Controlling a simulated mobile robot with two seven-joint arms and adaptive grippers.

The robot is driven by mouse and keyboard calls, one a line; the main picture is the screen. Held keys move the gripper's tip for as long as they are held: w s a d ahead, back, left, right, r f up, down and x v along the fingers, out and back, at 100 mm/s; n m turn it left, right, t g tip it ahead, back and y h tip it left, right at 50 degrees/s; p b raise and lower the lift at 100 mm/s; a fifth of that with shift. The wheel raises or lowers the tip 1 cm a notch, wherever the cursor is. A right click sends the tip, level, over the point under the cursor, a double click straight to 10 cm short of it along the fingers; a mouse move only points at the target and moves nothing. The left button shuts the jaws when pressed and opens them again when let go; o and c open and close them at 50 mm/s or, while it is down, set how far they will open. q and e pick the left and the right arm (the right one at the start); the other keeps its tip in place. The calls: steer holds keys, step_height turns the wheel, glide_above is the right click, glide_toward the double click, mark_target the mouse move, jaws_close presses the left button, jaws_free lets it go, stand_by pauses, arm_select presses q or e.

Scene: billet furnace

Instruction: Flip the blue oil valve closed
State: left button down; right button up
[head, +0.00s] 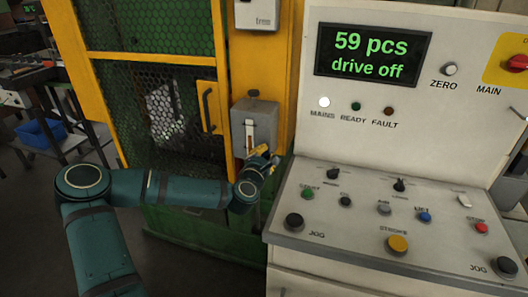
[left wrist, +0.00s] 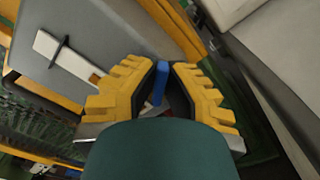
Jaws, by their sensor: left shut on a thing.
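The blue oil valve handle (left wrist: 162,78) shows in the left wrist view as a narrow blue bar between the yellow fingers of my left gripper (left wrist: 160,92). The fingers are shut on it. In the head view my left gripper (head: 264,163) is at the lower right of the grey oil box (head: 255,122), beside the control panel. The handle is hidden there by the gripper. The grey box with its white sight strip (left wrist: 66,57) also shows in the left wrist view. The valve body is mostly hidden. My right gripper is not in view.
The control panel (head: 345,253) with several buttons and knobs stands close to the right of the gripper. Its display (head: 373,54) reads "59 pcs drive off". A yellow-framed mesh guard door (head: 165,95) with a black handle (head: 207,108) is to the left.

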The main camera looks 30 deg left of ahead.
arm_select(q)
steer(key=m, duration=0.3)
steer(key=shift+w+d+f+m, duration=0.1)
steer(key=shift+d+f+m, duration=0.05)
steer(key=shift+m, duration=0.25)
steer(key=shift+f+m+b, duration=0.2)
steer(key=shift+m+b, duration=0.15)
steer(key=shift+m, duration=0.55)
steer(key=shift+f+m+b, duration=0.15)
steer(key=shift+m+b, duration=0.2)
steer(key=shift+m, duration=0.55)
steer(key=c, duration=1.1)
jaws_free()
steer(key=shift+o, duration=0.2)
steer(key=shift+f, duration=0.1)
steer(key=v, duration=1.2)
